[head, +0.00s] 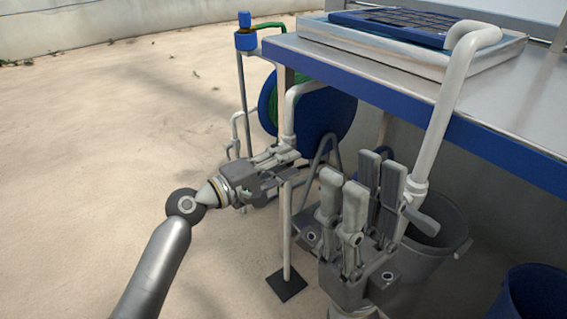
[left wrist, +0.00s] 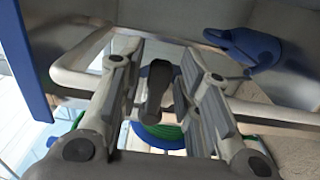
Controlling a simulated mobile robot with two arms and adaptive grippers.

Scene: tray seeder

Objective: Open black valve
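The black valve's dark handle (left wrist: 157,88) shows in the left wrist view, between the two fingers of my left gripper (left wrist: 160,75). The fingers stand apart with gaps visible on both sides of the handle. In the head view my left gripper (head: 284,157) is at the white pipe beside the hose reel, and hides the handle there. My right gripper (head: 362,190) points up in front of the bench, its finger pairs apart with nothing seen between them. A dark grey lever (head: 421,221) on the right white pipe (head: 440,120) shows just right of it.
The metal bench (head: 400,92) with a blue edge overhangs on the right and carries a tray (head: 410,58). A blue reel (head: 335,118) with green hose stands behind my left gripper. A grey bin (head: 452,228) and a blue bin (head: 535,300) stand below. Sandy floor (head: 110,130) is clear at left.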

